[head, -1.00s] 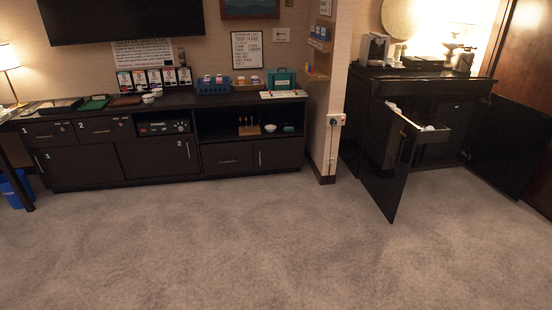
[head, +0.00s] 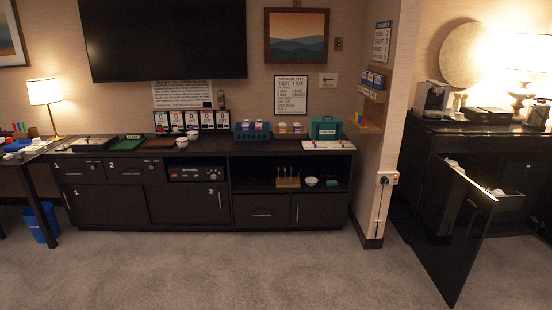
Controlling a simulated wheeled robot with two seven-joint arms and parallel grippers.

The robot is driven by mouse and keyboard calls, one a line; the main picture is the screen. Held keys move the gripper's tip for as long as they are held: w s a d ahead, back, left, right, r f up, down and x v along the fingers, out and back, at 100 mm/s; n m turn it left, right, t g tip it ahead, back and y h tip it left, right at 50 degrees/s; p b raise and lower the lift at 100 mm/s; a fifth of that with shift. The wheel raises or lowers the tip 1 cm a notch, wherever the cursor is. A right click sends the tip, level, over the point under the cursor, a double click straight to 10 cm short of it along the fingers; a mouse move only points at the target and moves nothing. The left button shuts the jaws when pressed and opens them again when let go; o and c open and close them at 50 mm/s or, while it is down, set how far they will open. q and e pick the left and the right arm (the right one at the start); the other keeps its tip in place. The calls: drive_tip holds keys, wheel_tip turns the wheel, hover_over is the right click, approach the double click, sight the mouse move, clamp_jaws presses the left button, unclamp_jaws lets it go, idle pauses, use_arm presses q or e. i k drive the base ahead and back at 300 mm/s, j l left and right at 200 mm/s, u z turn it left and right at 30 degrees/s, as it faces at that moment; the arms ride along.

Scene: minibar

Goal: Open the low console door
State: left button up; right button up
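The low dark console (head: 225,190) stands along the back wall under the television. Its lower front has a door marked 1 (head: 105,207) at the left with an upright handle, and a door marked 2 (head: 187,204) with an upright handle near its right edge. A small door (head: 318,210) sits at the lower right, beside a drawer front (head: 261,211). All these fronts look shut. Neither of my grippers is in the head view.
At the right, a dark minibar cabinet (head: 465,128) has an open door (head: 453,230) jutting into the room and a drawer pulled out (head: 497,190). A wall corner (head: 375,185) separates it from the console. Carpet (head: 230,270) before the console is clear. A blue bin (head: 41,222) stands at left.

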sight(307, 209)
drive_tip(key=i, duration=2.3)
drive_tip(key=i+u, duration=0.15)
drive_tip(key=i, duration=0.35)
drive_tip(key=i+l+u, duration=0.15)
drive_tip(key=i, duration=0.35)
drive_tip(key=i+l+u, duration=0.15)
drive_tip(key=i, duration=0.35)
